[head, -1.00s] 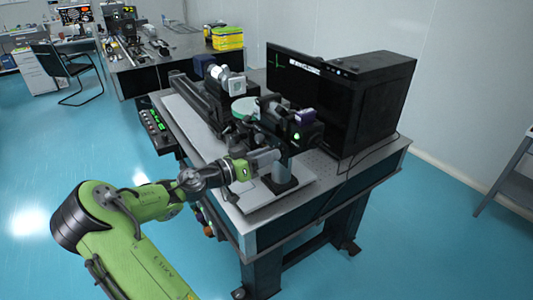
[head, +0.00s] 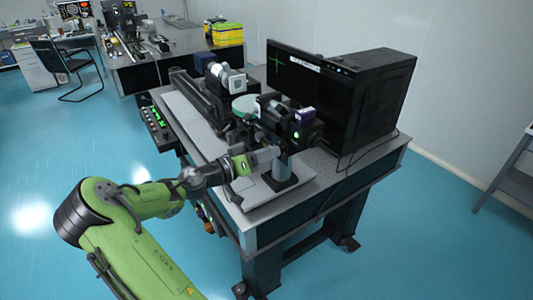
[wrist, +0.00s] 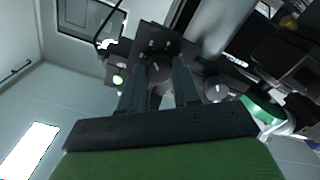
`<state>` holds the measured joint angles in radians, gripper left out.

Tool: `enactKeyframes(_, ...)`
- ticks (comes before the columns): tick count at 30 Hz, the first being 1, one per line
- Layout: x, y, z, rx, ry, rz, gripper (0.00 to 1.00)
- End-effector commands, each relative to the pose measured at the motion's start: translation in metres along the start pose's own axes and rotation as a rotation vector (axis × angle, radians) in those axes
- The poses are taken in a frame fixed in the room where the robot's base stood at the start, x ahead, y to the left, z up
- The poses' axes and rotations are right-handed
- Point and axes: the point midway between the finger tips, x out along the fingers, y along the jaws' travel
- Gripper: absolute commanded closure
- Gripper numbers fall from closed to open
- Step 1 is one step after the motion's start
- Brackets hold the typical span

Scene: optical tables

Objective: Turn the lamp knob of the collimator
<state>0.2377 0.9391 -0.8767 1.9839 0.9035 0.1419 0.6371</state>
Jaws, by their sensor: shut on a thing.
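The collimator is the dark apparatus on the bench; its black end housing (head: 305,130) carries a lit green light, which also shows in the wrist view (wrist: 118,80). The lamp knob (wrist: 155,97) is small and sits between my fingers at the housing, partly hidden by them. My gripper (wrist: 158,88) is shut on the knob, with one finger on each side. In the head view my gripper (head: 272,152) is just below and left of the housing, and the knob cannot be made out there.
A black monitor (head: 290,75) with a green cross stands behind the collimator, beside a black computer case (head: 375,95). Another round knob (wrist: 217,92) is right of my fingers. A control box with green displays (head: 158,125) is at the table's left edge. Open floor lies left.

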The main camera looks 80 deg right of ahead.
Motion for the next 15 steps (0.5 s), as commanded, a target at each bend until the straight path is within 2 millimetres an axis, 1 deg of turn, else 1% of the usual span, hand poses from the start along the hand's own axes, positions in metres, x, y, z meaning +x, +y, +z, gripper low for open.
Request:
enactKeyframes(1,-0.0001,-0.0004,0.0006,-0.001,-0.001,-0.001,0.66)
enactKeyframes(5,-0.0001,-0.0003,0.0005,0.000,-0.001,-0.001,0.46)
enactKeyframes(6,-0.0001,-0.0003,0.0004,0.000,-0.001,-0.001,0.43)
enactKeyframes(13,-0.0005,-0.0002,0.0002,0.000,0.000,-0.001,0.43)
enactKeyframes(15,-0.0045,-0.0008,0.0001,0.000,0.000,-0.002,0.43)
